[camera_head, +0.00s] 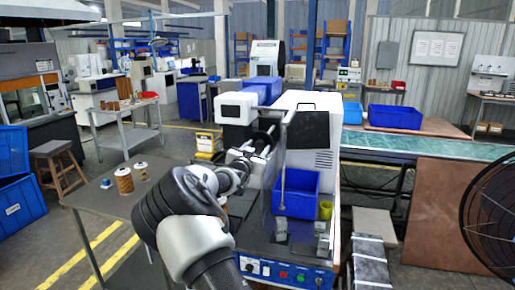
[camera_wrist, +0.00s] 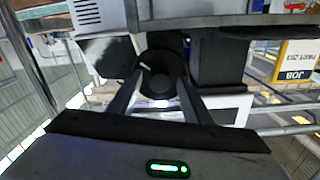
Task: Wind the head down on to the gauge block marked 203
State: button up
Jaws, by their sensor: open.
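My gripper (camera_head: 257,148) is at the machine's left side, below a dark round part (camera_head: 268,128). In the wrist view my open gripper (camera_wrist: 160,92) has one finger on each side of a black round knob or hub (camera_wrist: 160,68); I cannot tell whether they touch it. The white and black machine (camera_head: 309,122) has a grey upright rod (camera_head: 283,165) at its front. Small grey pieces (camera_head: 281,229) lie on its front bed, too small to read.
A black fan (camera_head: 492,210) is at far right.

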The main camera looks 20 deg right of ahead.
jog(key=shift+w+d, duration=0.1)
jog(key=c, duration=1.1)
jog(key=shift+o, duration=0.2)
